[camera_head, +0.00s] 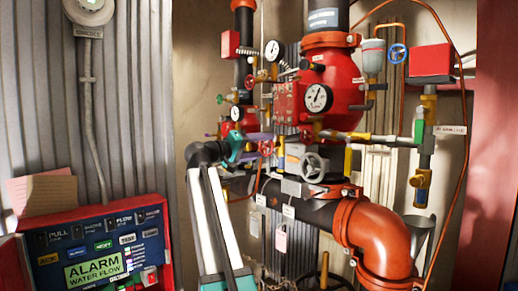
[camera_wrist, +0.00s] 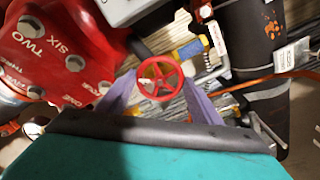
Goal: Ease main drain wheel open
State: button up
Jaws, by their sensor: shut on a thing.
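A small red spoked handwheel (camera_wrist: 160,79) sits between the two purple fingers of my gripper (camera_wrist: 160,92) in the wrist view. The fingers are shut on its rim from both sides. In the head view, the teal end of my gripper (camera_head: 262,137) reaches in from the left and its purple fingers are at the red handwheel (camera_head: 266,148). The wheel's stem is mostly hidden behind it. No label naming this wheel can be read.
A grey handwheel (camera_head: 314,167) sits just right of my gripper, above the dark pipe. Gauges (camera_head: 318,98), an orange elbow (camera_head: 385,245) and an alarm panel (camera_head: 98,250) surround the arm.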

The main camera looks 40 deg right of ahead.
jog(key=shift+r+n, duration=0.25)
jog(key=shift+n, duration=0.05)
jog(key=o, duration=1.1)
jog(key=shift+d+f, duration=0.1)
jog(key=shift+d, duration=0.05)
jog(key=shift+c, duration=0.2)
jog(key=shift+f, duration=0.1)
jog(key=shift+w+a+b, duration=0.1)
jog(key=shift+a+b, duration=0.2)
jog(key=shift+a, duration=0.35)
jog(key=a+b, duration=0.4)
jog(key=a, duration=0.8)
jog(key=shift+w+a, duration=0.35)
jog(key=shift+w, duration=0.1)
